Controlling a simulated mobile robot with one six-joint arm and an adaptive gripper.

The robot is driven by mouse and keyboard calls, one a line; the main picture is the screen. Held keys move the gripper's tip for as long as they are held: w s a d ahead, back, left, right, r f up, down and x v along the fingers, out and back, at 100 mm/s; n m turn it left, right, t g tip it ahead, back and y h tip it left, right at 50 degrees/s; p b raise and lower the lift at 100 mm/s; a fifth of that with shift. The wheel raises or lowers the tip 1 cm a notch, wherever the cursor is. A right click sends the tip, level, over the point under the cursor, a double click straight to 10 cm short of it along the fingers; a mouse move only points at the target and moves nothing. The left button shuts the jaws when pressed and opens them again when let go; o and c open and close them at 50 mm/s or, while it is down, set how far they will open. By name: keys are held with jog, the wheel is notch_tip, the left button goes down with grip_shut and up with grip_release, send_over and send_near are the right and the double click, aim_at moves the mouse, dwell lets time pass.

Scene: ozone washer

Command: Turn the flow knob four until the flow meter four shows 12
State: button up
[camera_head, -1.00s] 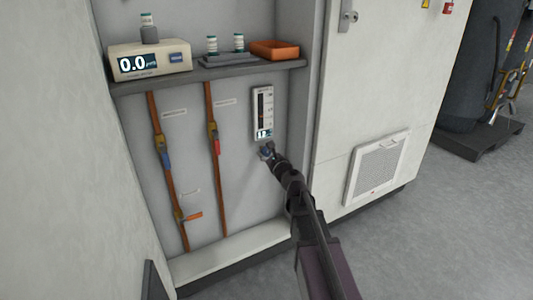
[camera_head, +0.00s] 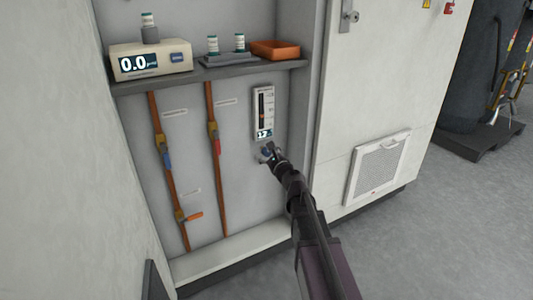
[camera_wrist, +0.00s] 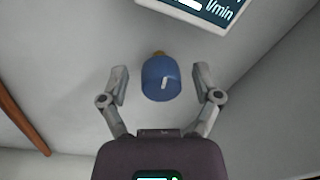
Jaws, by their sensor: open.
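The flow meter (camera_head: 263,112) is a white upright panel with a dark scale and a small digital display at its foot. The display digits are too small to read surely in the head view. In the wrist view only the meter's lower edge (camera_wrist: 190,8) shows, with "l/min" and the number cut off. The blue flow knob (camera_wrist: 161,78), with a white mark, sits below the meter. My gripper (camera_wrist: 161,86) is open, with one finger on each side of the knob and a visible gap to both. In the head view my gripper (camera_head: 268,152) partly hides the knob.
A shelf (camera_head: 220,70) above holds a digital instrument (camera_head: 150,60) reading 0.0, small bottles and an orange tray (camera_head: 275,49). Copper pipes with blue and red valves (camera_head: 214,130) run to the left. The cabinet side wall stands close on the right.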

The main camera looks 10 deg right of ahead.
jog(key=v, duration=1.2)
dwell(0.4)
jog(key=s+a+f+n+g+y+p, duration=0.1)
jog(key=s+a+f+n+g+p, duration=0.25)
jog(key=n, duration=0.55)
jog(key=s+a+n+g+y+p, duration=0.25)
jog(key=a+n+g+p, duration=0.3)
jog(key=n, duration=0.35)
jog(key=s+d+n+g+h+p, duration=0.6)
jog(key=s+n+g+h, duration=0.25)
jog(key=s+n, duration=0.2)
notch_tip(320, 180, up, 37)
jog(key=p, duration=3.7)
jog(key=shift+s+r+p, duration=0.25)
jog(key=shift+s+p, duration=0.1)
